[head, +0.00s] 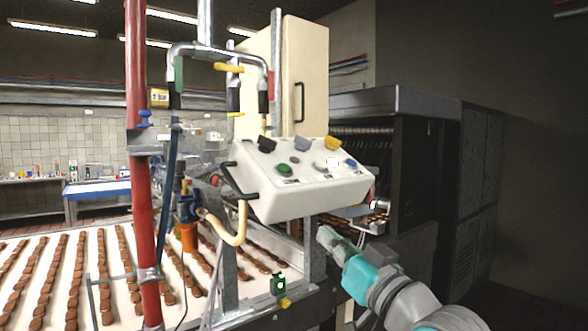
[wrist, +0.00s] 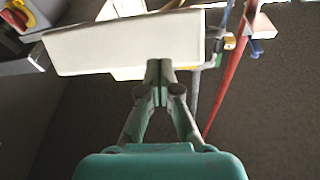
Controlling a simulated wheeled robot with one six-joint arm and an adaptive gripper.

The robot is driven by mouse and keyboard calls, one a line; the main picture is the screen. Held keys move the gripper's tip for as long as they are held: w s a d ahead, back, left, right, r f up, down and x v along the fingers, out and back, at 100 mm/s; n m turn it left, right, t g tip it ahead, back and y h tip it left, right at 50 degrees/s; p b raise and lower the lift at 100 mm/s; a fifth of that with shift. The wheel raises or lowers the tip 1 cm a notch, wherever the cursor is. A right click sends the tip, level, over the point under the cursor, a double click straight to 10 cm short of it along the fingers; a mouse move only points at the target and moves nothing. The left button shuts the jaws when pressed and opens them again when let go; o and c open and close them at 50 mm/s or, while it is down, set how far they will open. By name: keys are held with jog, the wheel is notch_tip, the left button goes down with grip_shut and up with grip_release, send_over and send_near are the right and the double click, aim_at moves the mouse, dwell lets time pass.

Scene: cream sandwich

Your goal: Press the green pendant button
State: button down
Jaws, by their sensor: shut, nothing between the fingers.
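The white pendant box (head: 315,202) hangs in the middle of the head view, its sloped top bearing buttons and switches. The green button (head: 283,169) is a round cap near the left of that face. My gripper (head: 327,236) is below and to the right of the green button, just under the pendant's lower edge in the picture. In the wrist view my gripper (wrist: 159,72) has its fingers together and empty, overlapping the lower right of the pale pendant box (wrist: 130,42). Contact cannot be told. The green button is not seen in the wrist view.
A blue button (head: 350,163) and black and yellow switches share the panel. A black handle (head: 238,182) sticks out on its left. A red post (head: 139,170) stands left. Rows of brown biscuits lie on the white conveyor (head: 122,262). A dark machine (head: 420,180) stands right.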

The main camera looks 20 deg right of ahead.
notch_tip(320, 180, up, 12)
jog(key=s+n+y, duration=0.1)
jog(key=s+n, duration=0.1)
jog(key=shift+s+a+r+n+y, duration=0.15)
jog(key=shift+s+n+y, duration=0.15)
jog(key=shift+y, duration=0.1)
notch_tip(320, 180, up, 3)
send_over(293, 184)
jog(key=s, duration=0.3)
jog(key=w+f, duration=0.2)
jog(key=shift+w+f, duration=0.2)
jog(key=shift+f, duration=0.1)
jog(key=shift+w+f, duration=0.25)
jog(key=shift+f, duration=0.15)
